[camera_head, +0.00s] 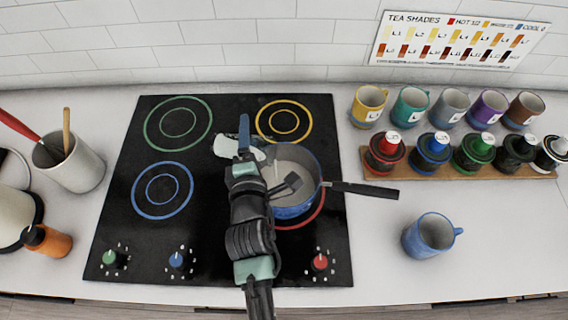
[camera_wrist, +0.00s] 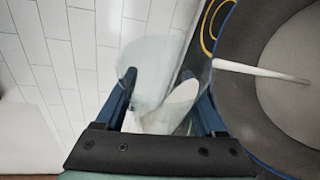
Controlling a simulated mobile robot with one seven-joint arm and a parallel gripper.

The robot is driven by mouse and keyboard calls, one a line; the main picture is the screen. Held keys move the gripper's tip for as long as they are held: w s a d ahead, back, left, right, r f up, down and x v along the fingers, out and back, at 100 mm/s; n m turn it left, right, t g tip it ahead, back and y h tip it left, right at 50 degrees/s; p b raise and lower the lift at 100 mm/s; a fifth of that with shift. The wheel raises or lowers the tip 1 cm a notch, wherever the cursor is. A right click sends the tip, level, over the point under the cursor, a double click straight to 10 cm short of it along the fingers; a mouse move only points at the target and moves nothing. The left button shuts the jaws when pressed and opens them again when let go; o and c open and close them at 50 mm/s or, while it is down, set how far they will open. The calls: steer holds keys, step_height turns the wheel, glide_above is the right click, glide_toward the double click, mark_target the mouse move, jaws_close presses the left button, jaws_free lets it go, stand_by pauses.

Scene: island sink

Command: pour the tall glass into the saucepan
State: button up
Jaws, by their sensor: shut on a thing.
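My gripper (camera_head: 245,146) is shut on the tall glass (camera_head: 225,147), a clear glass at the left side of the saucepan. In the wrist view the glass (camera_wrist: 150,75) lies between the two blue fingers, tilted well over, with whitish liquid inside. A thin white stream (camera_wrist: 262,72) runs from its mouth into the pan. The blue saucepan (camera_head: 290,211) stands on the front right burner, its black handle pointing right. Pale liquid (camera_head: 296,165) shows in it. My gripper and wrist hide the pan's left part.
The black cooktop (camera_head: 215,215) has other rings free. A wooden rack (camera_head: 460,172) with several lidded jars stands right, with several mugs behind it. A blue mug (camera_head: 430,236) stands front right. A utensil crock (camera_head: 70,166) is at left.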

mark_target(233, 141)
steer(key=shift+d, duration=0.2)
steer(key=shift+s+d+r+m+t+y+p, duration=0.15)
steer(key=shift+r+m+t+y+p, duration=0.2)
steer(key=shift+r+m, duration=0.45)
stand_by(0.6)
steer(key=a+f+n+g+h+p, duration=0.1)
steer(key=n+p, duration=0.1)
steer(key=n, duration=0.1)
steer(key=w+a+f+n+g+h+p, duration=0.1)
steer(key=n+h, duration=0.1)
steer(key=n, duration=0.1)
steer(key=a+f+n+g+h+p, duration=0.1)
steer(key=n+h+p, duration=0.1)
steer(key=n, duration=0.1)
steer(key=shift+w+a+f+n+g+h+p, duration=0.15)
steer(key=shift+a+f+n+g+h+p, duration=0.15)
steer(key=shift+n, duration=0.1)
steer(key=shift+w+a+r+n+h+p, duration=0.15)
steer(key=shift+a+n+h+p, duration=0.25)
steer(key=shift+n, duration=0.2)
steer(key=shift+a+f+n+h+b, duration=0.25)
steer(key=shift+f+n+h+b, duration=0.4)
steer(key=shift+f, duration=0.35)
